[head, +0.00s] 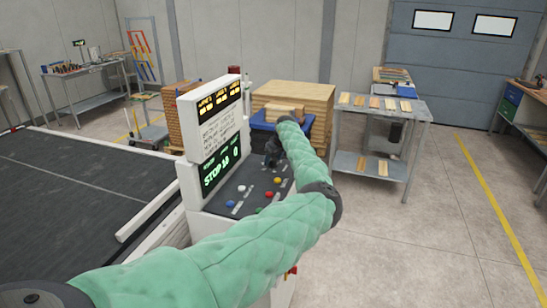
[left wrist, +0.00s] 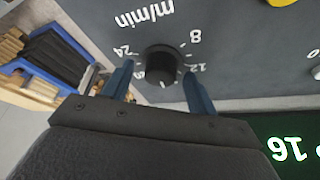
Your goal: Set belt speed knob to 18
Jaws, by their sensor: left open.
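The belt speed knob (left wrist: 161,66) is a round black dial on the dark panel in the left wrist view. Around it are upside-down white numbers, with 24, 8 and 12 readable, and the label m/min. I cannot clearly tell where its pointer stands. My left gripper (left wrist: 158,72) is open, its two blue fingers on either side of the knob; I cannot tell whether they touch it. In the head view my left gripper (head: 273,152) is over the far part of the console panel (head: 222,203), and the knob is hidden there. My right gripper is not in view.
The console's display (head: 214,168) shows green text beginning with STOP. Coloured buttons, including a red one (head: 269,195) and a yellow one (head: 278,181), lie near my arm. A dark conveyor belt (head: 70,200) is left. A table with wood samples (head: 375,104) stands behind right; floor is clear at right.

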